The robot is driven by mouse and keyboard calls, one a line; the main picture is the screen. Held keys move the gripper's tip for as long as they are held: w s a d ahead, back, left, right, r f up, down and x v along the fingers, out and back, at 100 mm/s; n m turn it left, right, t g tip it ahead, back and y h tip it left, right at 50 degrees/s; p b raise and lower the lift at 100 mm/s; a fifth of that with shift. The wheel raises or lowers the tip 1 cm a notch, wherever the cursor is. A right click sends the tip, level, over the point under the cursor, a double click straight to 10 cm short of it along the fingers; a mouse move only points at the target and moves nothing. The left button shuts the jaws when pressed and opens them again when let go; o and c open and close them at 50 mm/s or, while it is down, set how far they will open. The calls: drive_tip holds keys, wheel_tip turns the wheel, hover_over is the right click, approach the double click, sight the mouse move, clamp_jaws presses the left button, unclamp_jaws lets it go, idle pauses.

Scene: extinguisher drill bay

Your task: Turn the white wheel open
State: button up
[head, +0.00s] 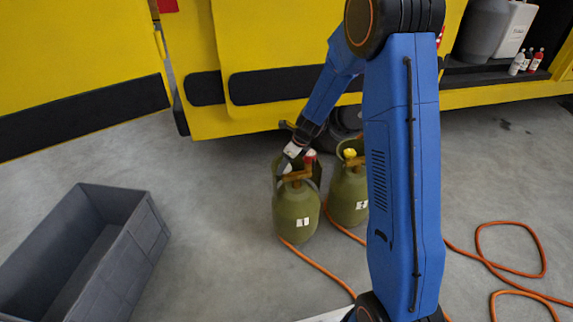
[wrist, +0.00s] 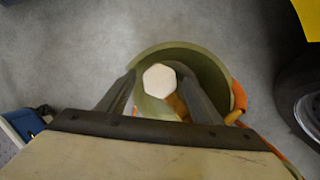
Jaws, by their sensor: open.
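The white wheel (wrist: 160,80) is a small six-sided knob inside the green collar (wrist: 212,66) of a gas cylinder in the wrist view. My gripper (wrist: 158,74) is open, with one dark finger on each side of the wheel. I cannot tell whether either finger touches it. In the head view my gripper (head: 289,160) is at the top of the left green cylinder (head: 297,216), which stands upright. I cannot make out the white wheel clearly there.
A second green cylinder (head: 348,196) with a yellow wheel (head: 350,154) stands close on the right. Orange hoses (head: 315,264) run over the floor. A grey crate (head: 135,258) is at the left. A yellow vehicle (head: 195,55) stands behind. Floor between crate and cylinders is clear.

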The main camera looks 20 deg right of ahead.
drive_tip(key=c, duration=1.1)
